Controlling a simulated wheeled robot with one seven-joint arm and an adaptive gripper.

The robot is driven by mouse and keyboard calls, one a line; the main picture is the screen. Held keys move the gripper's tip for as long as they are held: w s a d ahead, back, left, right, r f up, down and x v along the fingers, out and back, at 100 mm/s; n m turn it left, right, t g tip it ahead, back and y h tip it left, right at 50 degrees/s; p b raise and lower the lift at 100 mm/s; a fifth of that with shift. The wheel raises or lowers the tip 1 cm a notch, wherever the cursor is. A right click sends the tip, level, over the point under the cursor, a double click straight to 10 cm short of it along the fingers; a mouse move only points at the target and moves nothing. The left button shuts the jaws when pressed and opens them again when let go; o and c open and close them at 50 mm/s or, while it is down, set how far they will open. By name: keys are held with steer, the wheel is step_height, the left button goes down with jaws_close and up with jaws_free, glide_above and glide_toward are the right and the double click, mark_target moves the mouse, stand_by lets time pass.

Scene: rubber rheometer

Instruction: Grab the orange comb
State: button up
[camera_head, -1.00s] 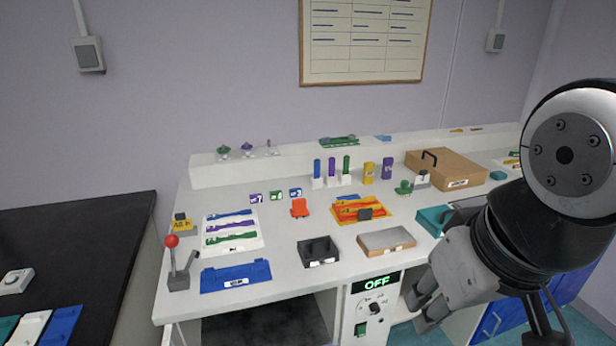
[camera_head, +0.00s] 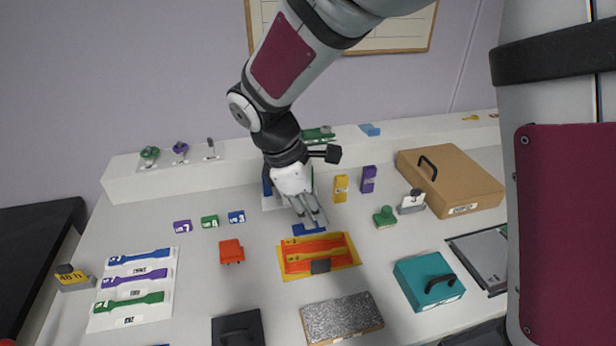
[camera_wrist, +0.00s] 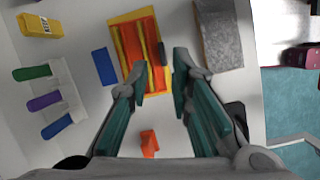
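An orange piece with a ragged, comb-like outline lies with yellow strips on a yellow tray (camera_head: 352,263); where one piece ends and another begins is hard to tell. The orange comb (camera_head: 318,244) also shows in the wrist view (camera_wrist: 131,44), beyond my fingertips. A dark grey block (camera_head: 320,267) sits at the tray's front edge. My gripper (camera_head: 312,220) hangs just behind the tray, fingers pointing down. In the wrist view my gripper (camera_wrist: 160,92) is open with nothing between its fingers.
A small orange block (camera_head: 231,252) stands left of the tray. A blue block (camera_head: 309,229) lies under my gripper. A grey-topped block (camera_head: 342,318) and a teal box (camera_head: 428,280) lie in front.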

steer(key=a+f+n, duration=0.2)
steer(key=a+f, duration=0.1)
steer(key=f, duration=0.1)
steer(key=p, duration=0.1)
glide_above(320, 261)
steer(key=a, duration=0.2)
step_height(320, 261, down, 7)
steer(key=shift+h, duration=0.4)
steer(key=x, duration=0.3)
steer(key=p+x, duration=0.1)
steer(key=shift+s+a+f, duration=0.15)
steer(key=shift+s+f, duration=0.1)
steer(key=shift+f, duration=0.2)
steer(key=shift+w+d+f, duration=0.1)
steer(key=shift+d+f, duration=0.1)
steer(key=shift+f, duration=0.3)
jaws_close()
